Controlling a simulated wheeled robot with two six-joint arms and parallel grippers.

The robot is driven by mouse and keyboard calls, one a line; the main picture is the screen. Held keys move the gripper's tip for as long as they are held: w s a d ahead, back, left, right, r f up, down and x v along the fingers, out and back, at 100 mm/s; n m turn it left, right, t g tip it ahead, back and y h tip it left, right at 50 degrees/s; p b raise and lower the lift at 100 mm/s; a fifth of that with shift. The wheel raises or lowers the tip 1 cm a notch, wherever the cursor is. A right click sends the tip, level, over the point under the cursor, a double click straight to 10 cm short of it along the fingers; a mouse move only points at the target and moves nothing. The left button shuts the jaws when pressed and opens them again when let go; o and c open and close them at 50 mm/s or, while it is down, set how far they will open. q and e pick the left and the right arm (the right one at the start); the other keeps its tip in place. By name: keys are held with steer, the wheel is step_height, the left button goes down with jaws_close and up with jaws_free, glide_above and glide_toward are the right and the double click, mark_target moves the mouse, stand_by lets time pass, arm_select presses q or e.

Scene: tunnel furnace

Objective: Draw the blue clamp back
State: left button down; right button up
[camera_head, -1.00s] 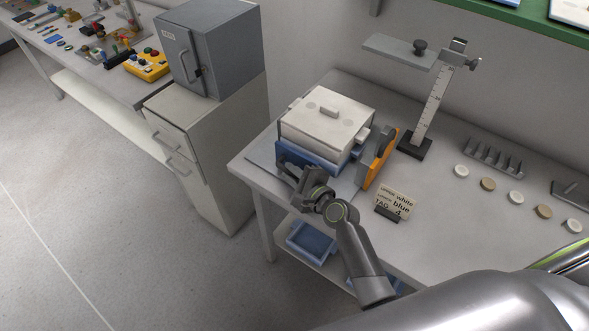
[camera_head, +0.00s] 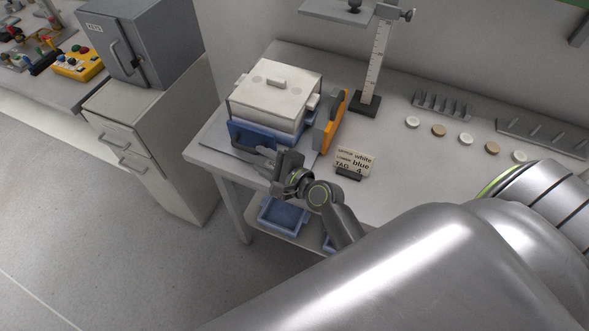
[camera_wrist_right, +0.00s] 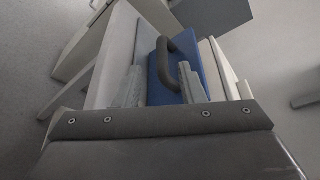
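The blue clamp (camera_head: 243,132) is a blue block with a dark handle at the front of a white lidded box (camera_head: 275,92) on the bench. In the right wrist view the blue face (camera_wrist_right: 163,92) carries a curved dark grey handle (camera_wrist_right: 164,62). My right gripper (camera_head: 279,158) is just in front of the blue clamp, partly covering it. In the wrist view its two fingers (camera_wrist_right: 160,84) stand apart, with the handle between and just beyond the tips. I cannot tell whether they touch it. My left gripper is not in view.
An orange plate with a grey part (camera_head: 330,126) stands right of the box. A tag card (camera_head: 353,160) is near the front edge, and a ruler stand (camera_head: 374,60) is behind. Round discs (camera_head: 466,139) lie to the right. A grey cabinet (camera_head: 150,40) is at left.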

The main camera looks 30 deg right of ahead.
steer(key=b+v, duration=0.1)
steer(key=v, duration=1)
steer(key=shift+s+b, duration=0.2)
steer(key=shift+b, duration=0.15)
steer(key=shift+d+f, duration=0.1)
